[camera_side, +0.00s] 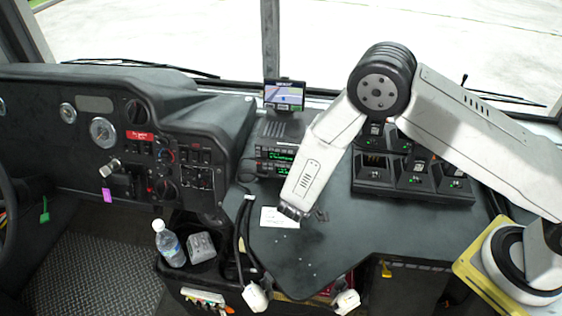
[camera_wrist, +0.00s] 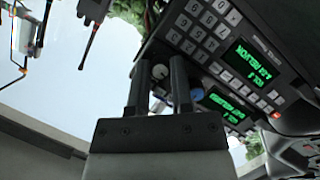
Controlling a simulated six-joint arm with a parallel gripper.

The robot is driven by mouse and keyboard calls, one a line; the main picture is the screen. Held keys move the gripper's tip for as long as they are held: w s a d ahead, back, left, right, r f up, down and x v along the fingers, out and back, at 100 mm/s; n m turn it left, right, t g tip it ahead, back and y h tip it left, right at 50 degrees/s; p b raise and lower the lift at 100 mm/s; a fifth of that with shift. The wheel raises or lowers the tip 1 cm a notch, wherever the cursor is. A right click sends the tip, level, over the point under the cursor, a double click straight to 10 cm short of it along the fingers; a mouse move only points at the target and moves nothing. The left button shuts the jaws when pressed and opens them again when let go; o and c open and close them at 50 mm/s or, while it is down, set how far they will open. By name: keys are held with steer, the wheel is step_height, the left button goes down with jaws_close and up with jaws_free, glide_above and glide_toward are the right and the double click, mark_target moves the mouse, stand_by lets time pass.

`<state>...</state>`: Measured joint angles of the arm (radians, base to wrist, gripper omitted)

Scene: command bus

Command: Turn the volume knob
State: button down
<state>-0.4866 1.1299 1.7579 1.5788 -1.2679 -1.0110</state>
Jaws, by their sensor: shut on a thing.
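The radio shows in the wrist view as two dark stacked units with green displays, the upper unit (camera_wrist: 235,62) carrying a keypad. In the side view the radio (camera_side: 275,160) stands on the dashboard, its right end hidden by my arm. My gripper (camera_wrist: 160,75) shows in the wrist view with its two dark fingers reaching up to the radio's edge. It is shut on a small pale round volume knob (camera_wrist: 160,71) between the fingertips. Most of the knob is hidden by the fingers.
A small screen (camera_side: 284,95) stands above the radio. A black bank of handset units (camera_side: 413,180) is to the right. A white paper (camera_side: 279,217) lies on the console in front. A water bottle (camera_side: 169,244) stands lower left. The windshield is behind.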

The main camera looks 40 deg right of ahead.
steer(key=shift+m, duration=0.4)
steer(key=shift+m+t+y, duration=0.4)
steer(key=shift+m+y, duration=0.3)
steer(key=shift+m, duration=0.2)
steer(key=shift+s+m+t+y, duration=0.1)
steer(key=shift+m+t+y, duration=0.5)
steer(key=shift+m, duration=0.7)
steer(key=c, duration=0.5)
jaws_free()
steer(key=shift+v, duration=3.9)
steer(key=shift+d+r, duration=0.1)
steer(key=shift+r, duration=0.05)
